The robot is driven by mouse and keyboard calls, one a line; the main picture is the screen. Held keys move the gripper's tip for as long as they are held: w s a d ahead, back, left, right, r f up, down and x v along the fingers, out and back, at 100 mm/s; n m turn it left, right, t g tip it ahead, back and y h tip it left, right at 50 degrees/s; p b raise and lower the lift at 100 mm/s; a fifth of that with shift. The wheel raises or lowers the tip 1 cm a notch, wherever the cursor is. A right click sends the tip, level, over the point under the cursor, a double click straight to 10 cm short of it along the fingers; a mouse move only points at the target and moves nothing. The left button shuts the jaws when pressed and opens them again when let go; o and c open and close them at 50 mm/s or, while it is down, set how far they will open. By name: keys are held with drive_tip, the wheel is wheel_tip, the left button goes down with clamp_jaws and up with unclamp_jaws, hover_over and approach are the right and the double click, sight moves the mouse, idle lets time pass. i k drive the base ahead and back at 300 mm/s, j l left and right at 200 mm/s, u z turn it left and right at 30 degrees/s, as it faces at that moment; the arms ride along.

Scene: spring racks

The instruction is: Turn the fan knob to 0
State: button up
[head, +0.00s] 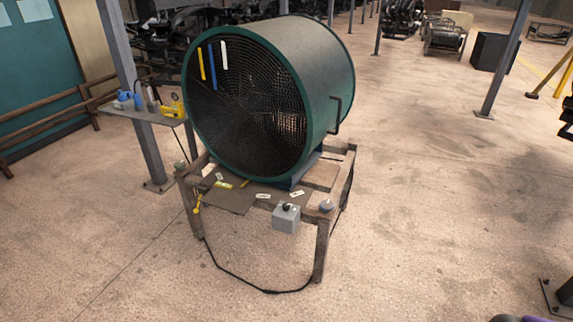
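A large green drum fan (320,75) sits on a wooden stand (320,250) in the middle of the head view. Its dark round grille faces front left, with yellow, blue and white strips on it. A small grey box (286,222) is fixed at the stand's front edge. A dark knob (287,207) sits on top of the box. The knob's markings and the way it points are too small to read.
A small side table (140,113) with bottles and a yellow tool stands left of the fan, beside a grey post (128,70). A black cable (235,283) loops over the floor under the stand. The floor in front and to the right is mostly clear.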

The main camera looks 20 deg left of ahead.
sight(285, 207)
drive_tip(key=i+j, duration=0.25)
drive_tip(key=i, duration=0.15)
drive_tip(key=i+j, duration=0.3)
drive_tip(key=i, duration=0.15)
drive_tip(key=i+j+u, duration=0.1)
drive_tip(key=i+j, duration=0.15)
drive_tip(key=i, duration=0.15)
drive_tip(key=i+j, duration=0.25)
drive_tip(key=i, duration=0.2)
